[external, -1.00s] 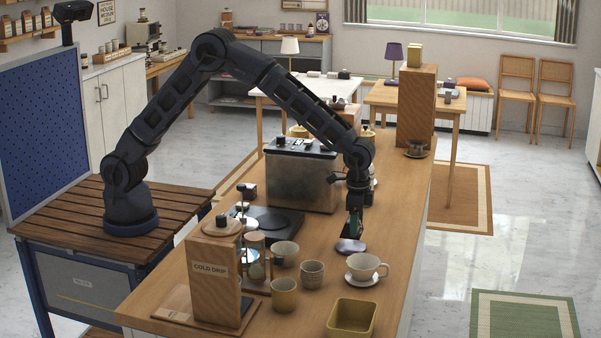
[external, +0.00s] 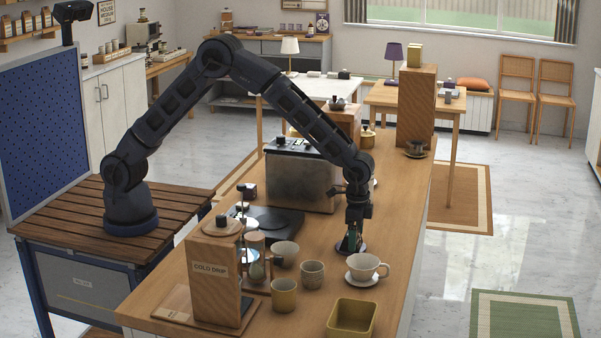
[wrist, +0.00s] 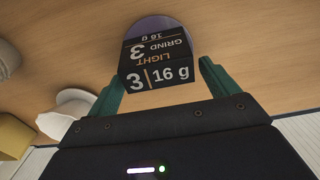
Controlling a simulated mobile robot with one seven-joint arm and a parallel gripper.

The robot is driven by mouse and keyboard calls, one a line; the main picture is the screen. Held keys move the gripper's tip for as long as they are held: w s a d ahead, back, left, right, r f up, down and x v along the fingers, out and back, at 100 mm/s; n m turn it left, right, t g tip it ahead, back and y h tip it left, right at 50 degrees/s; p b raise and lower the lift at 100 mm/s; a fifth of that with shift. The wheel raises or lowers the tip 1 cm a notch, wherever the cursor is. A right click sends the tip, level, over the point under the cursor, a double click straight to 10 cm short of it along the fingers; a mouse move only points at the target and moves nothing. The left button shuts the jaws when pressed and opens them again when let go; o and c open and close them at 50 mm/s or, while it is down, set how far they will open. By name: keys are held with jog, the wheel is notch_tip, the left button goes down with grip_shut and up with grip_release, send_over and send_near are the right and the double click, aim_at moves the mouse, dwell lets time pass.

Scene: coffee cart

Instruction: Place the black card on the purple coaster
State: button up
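The black card (wrist: 158,62), a folded block shape with "LIGHT", "GRIND" and "3 | 16 g" on it, stands on the purple coaster (wrist: 150,25) in the wrist view. The coaster's far part shows behind the card. My gripper (wrist: 160,82) has its two green fingers spread on either side of the card, with a gap visible at the right finger. In the external view my gripper (external: 350,243) is low over the coaster (external: 361,250) on the counter, and the card is hard to make out between the fingers.
A white cup on a saucer (external: 363,277) stands just in front of the coaster. Several cups and a yellow tray (external: 351,317) are nearer the camera. A grey metal box (external: 299,178) and a black scale (external: 268,222) lie to the left. The counter's right edge is close.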

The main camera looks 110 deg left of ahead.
jog(key=shift+r, duration=0.1)
notch_tip(320, 180, up, 10)
jog(key=r, duration=0.1)
jog(key=s+r+t, duration=0.1)
jog(key=s+r, duration=1.1)
jog(key=r, duration=0.1)
jog(key=s+r+t, duration=0.1)
jog(key=s+r, duration=0.4)
jog(key=s, duration=0.9)
jog(key=s+r+t, duration=0.1)
jog(key=s+r, duration=0.3)
jog(key=s, duration=1.1)
jog(key=s+a+f+t, duration=0.1)
jog(key=s+f, duration=0.3)
jog(key=s, duration=0.9)
jog(key=shift+s+t, duration=0.2)
jog(key=shift+t, duration=0.1)
